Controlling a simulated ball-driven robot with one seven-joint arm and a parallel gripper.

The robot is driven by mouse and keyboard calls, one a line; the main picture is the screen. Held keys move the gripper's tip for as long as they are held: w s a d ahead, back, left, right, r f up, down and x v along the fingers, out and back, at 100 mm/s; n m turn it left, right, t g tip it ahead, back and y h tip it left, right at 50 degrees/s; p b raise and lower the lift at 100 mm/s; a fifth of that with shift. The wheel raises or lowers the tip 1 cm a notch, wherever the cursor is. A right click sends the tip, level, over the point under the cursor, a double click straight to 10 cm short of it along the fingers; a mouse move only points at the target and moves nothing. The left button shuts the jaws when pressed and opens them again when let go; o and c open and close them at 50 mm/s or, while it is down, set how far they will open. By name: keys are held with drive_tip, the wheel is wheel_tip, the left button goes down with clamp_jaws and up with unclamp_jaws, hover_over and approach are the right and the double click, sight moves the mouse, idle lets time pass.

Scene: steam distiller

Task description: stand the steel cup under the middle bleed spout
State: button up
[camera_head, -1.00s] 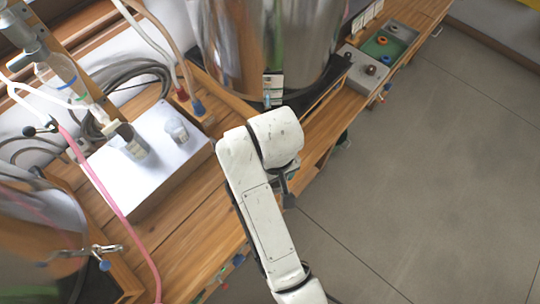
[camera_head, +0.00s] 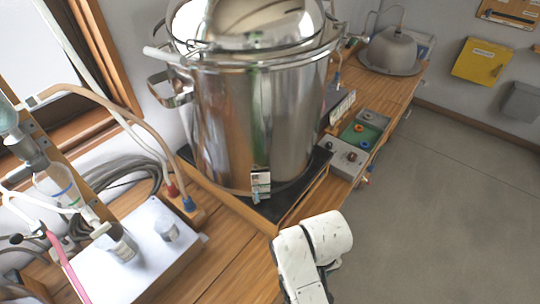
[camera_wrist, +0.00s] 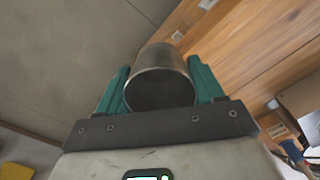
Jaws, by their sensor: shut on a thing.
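The steel cup (camera_wrist: 158,92) shows in the wrist view, its round mouth facing the camera. My gripper (camera_wrist: 160,72) is shut on it, with one green finger on each side. In the head view the white wrist end of my arm is at the bottom, right of centre; the fingers and the cup are hidden there. A large shiny steel pot (camera_head: 255,125) stands on the bench, with a labelled small fitting (camera_head: 260,184) low on its front. I cannot tell which fitting is the middle bleed spout.
A white box (camera_head: 130,265) with two small cylinders on top stands at lower left, with hoses around it. A domed vessel (camera_head: 393,48) stands farther back. Open floor (camera_head: 460,200) lies right of the bench.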

drive_tip(key=w+d+f+m+b, duration=0.1)
drive_tip(key=w+d+f+m, duration=0.1)
drive_tip(key=d, duration=0.7)
drive_tip(key=shift+w+d+f+m, duration=0.3)
drive_tip(key=shift+w+f+m, duration=0.15)
drive_tip(key=shift+f, duration=0.5)
